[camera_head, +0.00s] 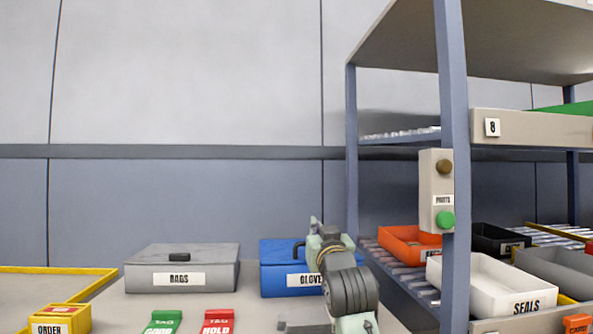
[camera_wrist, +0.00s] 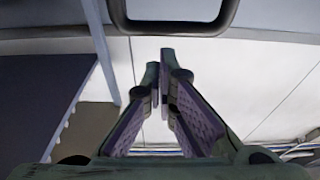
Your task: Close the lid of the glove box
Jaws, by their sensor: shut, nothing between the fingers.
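The blue glove box (camera_head: 280,282) stands on the table in the head view, right of the bags box, with a white label on its front. Its blue top looks flat and down, but my arm hides its right part, so I cannot tell whether the lid is fully shut. A dark handle (camera_head: 298,246) shows at the top, beside my gripper. In the wrist view my gripper (camera_wrist: 160,65) has its fingers together, with nothing between them. A black loop-shaped handle (camera_wrist: 172,27) lies just beyond the fingertips, with a visible gap.
A grey lidded bags box (camera_head: 180,268) stands left of the glove box. Green (camera_head: 164,321) and red (camera_head: 217,321) tag items lie in front. A yellow order box (camera_head: 60,318) is at lower left. A shelf rack with a post (camera_head: 455,110) and several bins stands close on the right.

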